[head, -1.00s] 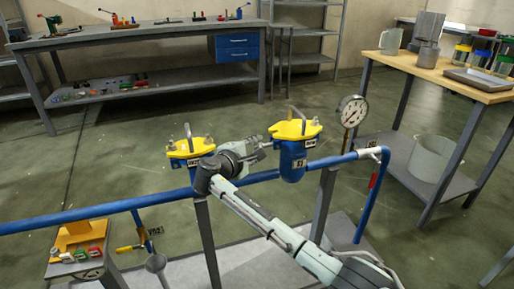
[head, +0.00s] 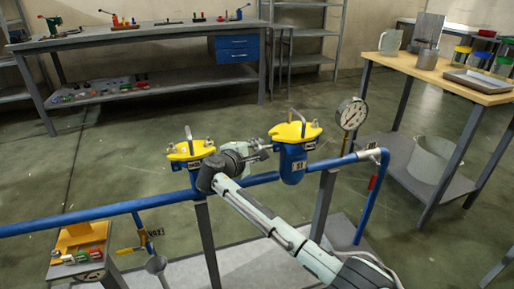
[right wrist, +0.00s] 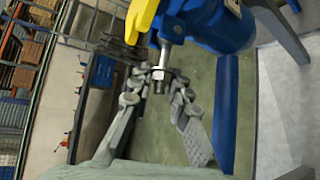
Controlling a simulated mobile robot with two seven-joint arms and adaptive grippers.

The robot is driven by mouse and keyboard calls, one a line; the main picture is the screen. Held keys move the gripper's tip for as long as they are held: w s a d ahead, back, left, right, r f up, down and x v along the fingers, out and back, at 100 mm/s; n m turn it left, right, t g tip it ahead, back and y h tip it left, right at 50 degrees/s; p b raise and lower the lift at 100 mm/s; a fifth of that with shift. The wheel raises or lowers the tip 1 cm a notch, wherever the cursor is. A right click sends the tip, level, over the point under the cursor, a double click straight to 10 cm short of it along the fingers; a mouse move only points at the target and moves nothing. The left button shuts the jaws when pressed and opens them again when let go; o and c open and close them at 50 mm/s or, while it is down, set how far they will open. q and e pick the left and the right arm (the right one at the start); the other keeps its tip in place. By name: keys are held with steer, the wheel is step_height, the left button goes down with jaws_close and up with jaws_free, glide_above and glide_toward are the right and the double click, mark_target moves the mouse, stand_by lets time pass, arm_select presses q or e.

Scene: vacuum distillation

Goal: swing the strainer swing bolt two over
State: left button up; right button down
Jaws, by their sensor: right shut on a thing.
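Two blue strainers with yellow lids stand on the blue pipe. The right strainer (head: 292,168) carries a tag marked S1, and its yellow lid (head: 296,131) has a grey handle. My right gripper (head: 264,151) is at the left side of this strainer, just below the lid edge. In the right wrist view, a metal swing bolt (right wrist: 171,30) with a nut sticks out by the yellow lid (right wrist: 140,18). The right gripper's fingers (right wrist: 159,80) are closed around the nut end. Which numbered bolt it is cannot be read. My left gripper is not in view.
The left strainer (head: 189,152) is close behind my right wrist. A pressure gauge (head: 351,113) stands right of the right strainer. The blue pipe (head: 90,215) runs below. A wooden table (head: 440,76) is at the right, with open floor behind the strainers.

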steer(key=r+g+y+p, duration=0.1)
steer(key=p, duration=0.1)
steer(key=shift+r+m+p, duration=0.2)
steer(key=shift+m+p, duration=0.15)
steer(key=shift+m, duration=0.05)
steer(key=shift+d+r+m+g+y+p, duration=0.1)
steer(key=shift+r+m+g+y+p, duration=0.25)
steer(key=shift+m+g+y, duration=0.2)
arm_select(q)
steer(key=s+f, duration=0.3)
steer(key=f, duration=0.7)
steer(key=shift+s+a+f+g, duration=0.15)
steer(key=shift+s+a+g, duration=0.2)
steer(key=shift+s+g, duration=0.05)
arm_select(e)
steer(key=shift+w+d+r+m+g+y, duration=0.1)
steer(key=shift+d+r+m+g+y, duration=0.15)
steer(key=shift+y, duration=0.25)
steer(key=shift+w+d+r+m+g+y, duration=0.1)
steer(key=shift+r+m+y, duration=0.2)
steer(key=shift+y, duration=0.15)
steer(key=c, duration=1.6)
jaws_free()
steer(key=shift+c, duration=0.2)
steer(key=shift+f, duration=0.1)
